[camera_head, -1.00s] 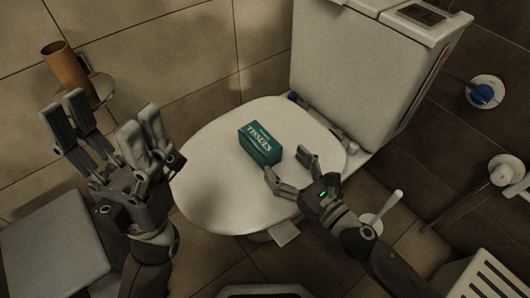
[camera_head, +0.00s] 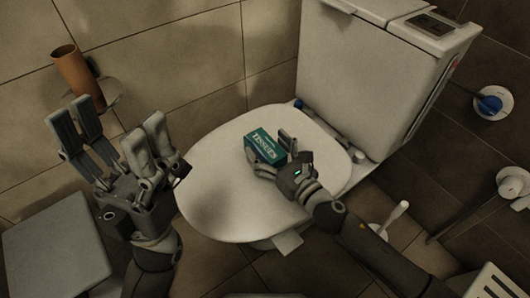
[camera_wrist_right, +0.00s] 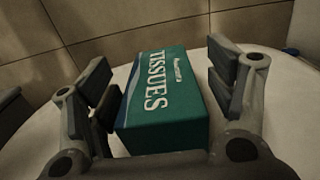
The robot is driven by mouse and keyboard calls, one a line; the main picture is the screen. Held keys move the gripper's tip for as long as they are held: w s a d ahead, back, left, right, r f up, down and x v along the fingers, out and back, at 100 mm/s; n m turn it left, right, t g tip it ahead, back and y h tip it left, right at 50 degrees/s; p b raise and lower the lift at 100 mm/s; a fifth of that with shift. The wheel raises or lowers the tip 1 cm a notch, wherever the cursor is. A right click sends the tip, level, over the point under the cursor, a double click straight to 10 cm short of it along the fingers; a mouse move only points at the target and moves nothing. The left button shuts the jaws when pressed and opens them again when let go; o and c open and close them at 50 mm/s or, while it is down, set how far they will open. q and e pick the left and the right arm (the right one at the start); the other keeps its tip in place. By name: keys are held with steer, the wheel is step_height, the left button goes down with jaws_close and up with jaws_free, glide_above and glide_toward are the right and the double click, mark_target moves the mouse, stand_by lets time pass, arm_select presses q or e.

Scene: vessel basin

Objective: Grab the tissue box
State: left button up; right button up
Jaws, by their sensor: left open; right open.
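The green tissue box (camera_head: 264,146) lies on the closed white toilet lid (camera_head: 215,175). My right gripper (camera_head: 270,152) is open at the near end of the box. In the right wrist view the tissue box (camera_wrist_right: 165,95) sits between the two open fingers of the right gripper (camera_wrist_right: 160,92). The left finger is close to the box's side, and a gap shows between the box and the right finger. Whether the left finger touches cannot be told. My left gripper (camera_head: 110,145) is open and empty, left of the toilet.
The toilet tank (camera_head: 375,75) stands behind the lid. A brown cardboard tube (camera_head: 76,75) is on a wall holder at the left. A toilet brush handle (camera_head: 395,218) stands right of the toilet. A grey box-like surface (camera_head: 57,245) is at lower left.

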steer(key=shift+w+a, duration=0.4)
steer(key=shift+w, duration=0.15)
steer(key=shift+c, duration=0.2)
steer(key=c, duration=1)
steer(key=shift+o, duration=0.2)
